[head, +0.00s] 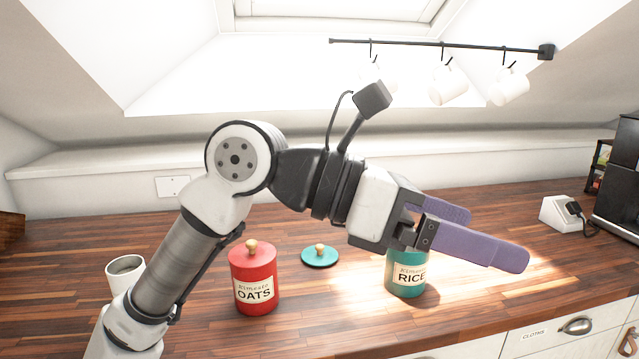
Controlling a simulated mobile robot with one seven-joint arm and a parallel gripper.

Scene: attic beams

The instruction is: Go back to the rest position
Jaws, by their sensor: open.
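My gripper (482,229) has two purple fingers, spread apart with nothing between them. It hangs over the counter, pointing right, in front of and above the teal rice canister (407,279). The gripper hides the top of this canister, so I cannot see its rim. A teal lid with a gold knob (320,257) lies on the counter left of the rice canister. A red oats canister (254,286) stands further left, with its red lid and gold knob on top.
A white mug (125,272) stands at the left beside my arm. White mugs (449,84) hang from a black rail (440,44). A white socket block (562,213) and a black appliance (620,180) stand at the right. The wooden counter (500,292) is clear at front right.

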